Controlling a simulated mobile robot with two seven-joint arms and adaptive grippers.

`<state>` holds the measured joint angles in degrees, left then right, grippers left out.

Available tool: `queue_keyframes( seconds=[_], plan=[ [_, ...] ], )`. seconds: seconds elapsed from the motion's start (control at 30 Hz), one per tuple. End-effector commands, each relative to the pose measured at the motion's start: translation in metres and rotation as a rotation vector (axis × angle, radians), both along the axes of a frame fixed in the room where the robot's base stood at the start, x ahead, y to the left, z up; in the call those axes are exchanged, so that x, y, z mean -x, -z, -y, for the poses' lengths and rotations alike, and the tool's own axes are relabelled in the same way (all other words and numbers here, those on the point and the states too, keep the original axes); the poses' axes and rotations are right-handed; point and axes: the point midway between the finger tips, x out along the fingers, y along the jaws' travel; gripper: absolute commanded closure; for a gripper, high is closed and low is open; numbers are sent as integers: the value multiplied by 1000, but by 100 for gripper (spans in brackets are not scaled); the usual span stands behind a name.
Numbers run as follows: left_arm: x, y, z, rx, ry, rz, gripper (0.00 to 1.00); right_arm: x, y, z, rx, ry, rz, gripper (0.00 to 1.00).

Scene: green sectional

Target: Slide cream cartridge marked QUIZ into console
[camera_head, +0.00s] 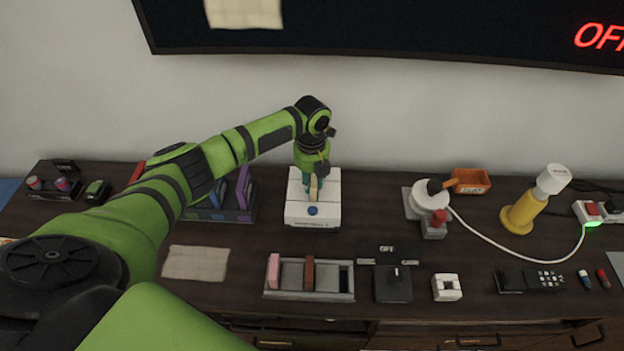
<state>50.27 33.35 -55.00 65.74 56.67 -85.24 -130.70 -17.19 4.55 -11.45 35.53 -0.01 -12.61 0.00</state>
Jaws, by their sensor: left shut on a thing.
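A white console (296,213) with a round blue button on its front part sits on the dark cabinet, near the middle of the view. My left gripper (313,184) points down over the console and is shut on a narrow cream cartridge (313,188). The cartridge stands roughly upright at the console's top, just behind the blue button. Its marking is too small to read. The fingers partly hide the slot area, so I cannot tell how deep the cartridge sits. My right gripper is not in view.
A grey rack (325,292) with a pink and a brown cartridge stands in front. A purple-filled holder (222,212) is at left, partly behind my arm. A cable crosses the right side.

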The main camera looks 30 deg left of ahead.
Motion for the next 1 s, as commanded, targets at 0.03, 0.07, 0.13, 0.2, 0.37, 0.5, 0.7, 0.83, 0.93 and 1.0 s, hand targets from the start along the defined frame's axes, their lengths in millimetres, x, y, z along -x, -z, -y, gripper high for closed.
queue_keyframes(
  seconds=[0.03, 0.07, 0.13, 0.2, 0.37, 0.5, 0.7, 0.83, 0.93, 1.0],
  plan=[
    [0, 2, 0, 0, 0, 0, 100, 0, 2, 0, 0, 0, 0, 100],
    [0, 3, 0, 0, 0, 0, 100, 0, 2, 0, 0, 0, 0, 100],
    [0, 5, 0, 0, 0, 0, 100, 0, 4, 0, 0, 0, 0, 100],
    [0, 6, 0, 0, 0, 0, 70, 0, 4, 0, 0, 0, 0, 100],
    [0, 5, 0, 0, 0, 0, 46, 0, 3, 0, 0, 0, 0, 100],
    [0, 5, 0, 0, 0, 0, 46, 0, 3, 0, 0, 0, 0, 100],
    [-1, -3, 0, 2, 1, 3, 46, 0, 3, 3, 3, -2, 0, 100],
    [-1, -24, -1, 0, 1, 4, 46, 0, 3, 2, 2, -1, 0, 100],
    [-2, -46, 0, 0, 2, 7, 46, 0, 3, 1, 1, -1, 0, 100],
    [-1, -61, -1, 1, 2, 6, 46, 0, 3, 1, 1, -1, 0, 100]
  ],
)
